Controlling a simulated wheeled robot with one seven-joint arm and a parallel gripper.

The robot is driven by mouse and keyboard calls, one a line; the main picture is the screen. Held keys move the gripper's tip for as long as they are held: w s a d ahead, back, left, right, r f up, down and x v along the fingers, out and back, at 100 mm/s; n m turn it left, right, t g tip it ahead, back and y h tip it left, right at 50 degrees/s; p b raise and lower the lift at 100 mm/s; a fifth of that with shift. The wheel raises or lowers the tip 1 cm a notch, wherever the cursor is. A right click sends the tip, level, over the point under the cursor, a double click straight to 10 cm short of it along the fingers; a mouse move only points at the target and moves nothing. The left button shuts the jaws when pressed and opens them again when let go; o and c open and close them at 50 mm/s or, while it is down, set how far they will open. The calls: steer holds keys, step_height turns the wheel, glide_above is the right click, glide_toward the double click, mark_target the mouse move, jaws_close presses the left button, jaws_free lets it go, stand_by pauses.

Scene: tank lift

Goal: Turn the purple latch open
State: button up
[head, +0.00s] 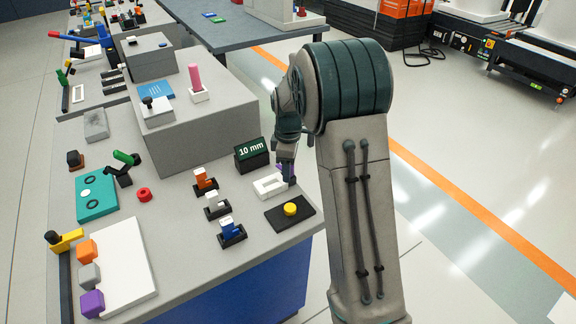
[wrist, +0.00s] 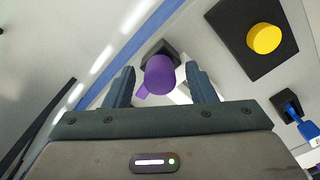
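The purple latch (wrist: 160,76) shows in the wrist view as a rounded knob with a small arm to its lower left, in front of a black mount (wrist: 172,47). My gripper (wrist: 162,84) is open, with one finger on each side of the latch. Gaps show between both fingers and the latch, so I see no contact. In the head view my gripper (head: 287,167) points down at the right edge of the grey bench, and only a bit of purple shows there. My arm hides most of the latch in that view.
A white frame (head: 264,188) lies left of my gripper. A yellow button (head: 290,209) on a black plate is in front. A "10 mm" block (head: 251,152) stands behind left, and small holders with orange, white and blue pieces sit left. Open floor lies right.

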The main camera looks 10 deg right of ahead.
step_height(320, 180, up, 14)
steer(key=shift+p, duration=0.45)
steer(key=shift+s, duration=0.1)
